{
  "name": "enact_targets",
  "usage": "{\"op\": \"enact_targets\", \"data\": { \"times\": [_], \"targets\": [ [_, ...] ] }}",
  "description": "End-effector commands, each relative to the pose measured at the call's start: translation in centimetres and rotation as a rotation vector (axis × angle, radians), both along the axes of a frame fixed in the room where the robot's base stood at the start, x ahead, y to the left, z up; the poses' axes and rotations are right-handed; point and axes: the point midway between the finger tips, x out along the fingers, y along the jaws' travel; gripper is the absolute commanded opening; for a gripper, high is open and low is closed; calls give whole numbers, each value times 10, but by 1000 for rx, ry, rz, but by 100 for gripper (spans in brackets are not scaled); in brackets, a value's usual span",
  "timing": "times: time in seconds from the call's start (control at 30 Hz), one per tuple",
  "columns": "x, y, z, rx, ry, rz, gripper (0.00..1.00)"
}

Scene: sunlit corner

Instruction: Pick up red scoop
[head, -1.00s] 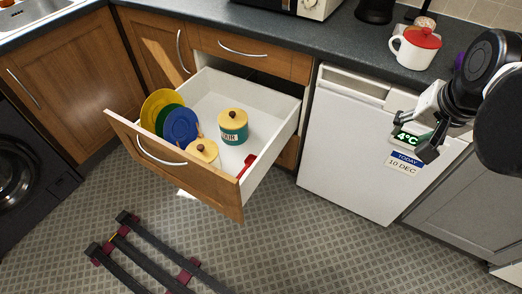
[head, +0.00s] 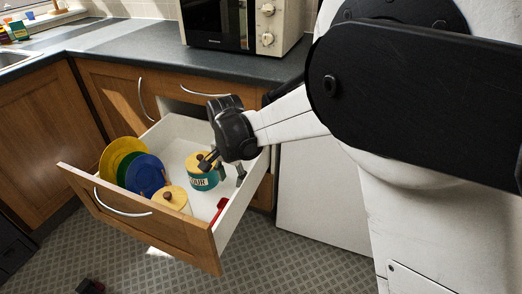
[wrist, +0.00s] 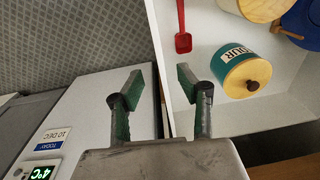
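The red scoop (head: 218,209) lies inside the open drawer (head: 239,203), against its right side wall near the front. The scoop also shows in the wrist view (wrist: 183,38), handle toward the top edge, and nothing touches it there. My gripper (head: 223,168) is over the drawer's right part, near the flour canister (head: 203,180). In the wrist view my gripper (wrist: 160,85) is open and empty, its fingers spread on either side of the drawer's side wall edge. Its height above the wall is hard to tell.
The teal flour canister with a yellow lid (wrist: 245,78) stands close to the scoop. Another yellow-lidded canister (head: 171,199) and yellow, green and blue plates (head: 145,174) fill the drawer's left and front. The white fridge (head: 318,205) stands right of the drawer.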

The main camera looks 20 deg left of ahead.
Motion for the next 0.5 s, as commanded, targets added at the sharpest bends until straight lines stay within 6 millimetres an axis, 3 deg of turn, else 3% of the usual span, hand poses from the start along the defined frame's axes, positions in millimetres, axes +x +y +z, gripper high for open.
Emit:
{"op": "enact_targets", "data": {
  "times": [0.03, 0.2, 0.33, 0.5],
  "targets": [
    [-7, 18, -22, -9, 10, 4, 35],
    [-28, 56, -66, -38, 40, -2, 35],
    [-37, 70, -83, -51, 49, -5, 35],
    [-40, 74, -96, -55, 54, -7, 35]
  ]
}}
